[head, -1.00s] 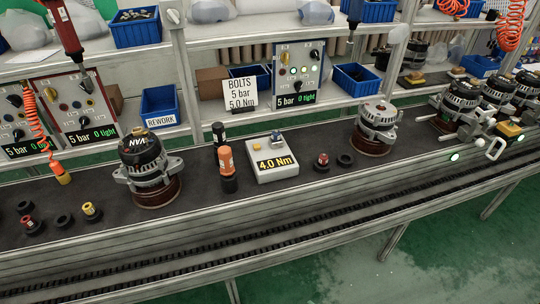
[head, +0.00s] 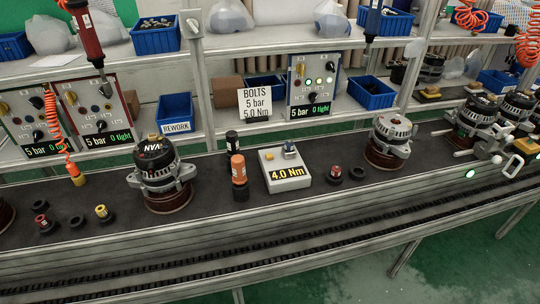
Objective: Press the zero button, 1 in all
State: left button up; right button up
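A light grey box tester (head: 284,181) with a yellow "4.0 Nm" display sits on the dark bench top, just right of centre. A small yellow button-like spot (head: 269,156) and a blue and silver fitting (head: 290,151) are on its top; no label for zero is readable. A blue-framed control panel (head: 313,86) behind it has knobs, lit lamps and a "5 bar 0 tight" display. Two red-framed panels stand at the left, one of them (head: 101,112) with similar knobs. Neither of my grippers is in view.
An orange and black cylindrical tool (head: 238,170) and a black one (head: 232,141) stand left of the tester. Alternators stand at left (head: 158,165) and right (head: 390,135). A red-capped socket (head: 336,172) is beside the tester. A red screwdriver (head: 87,35) hangs at upper left.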

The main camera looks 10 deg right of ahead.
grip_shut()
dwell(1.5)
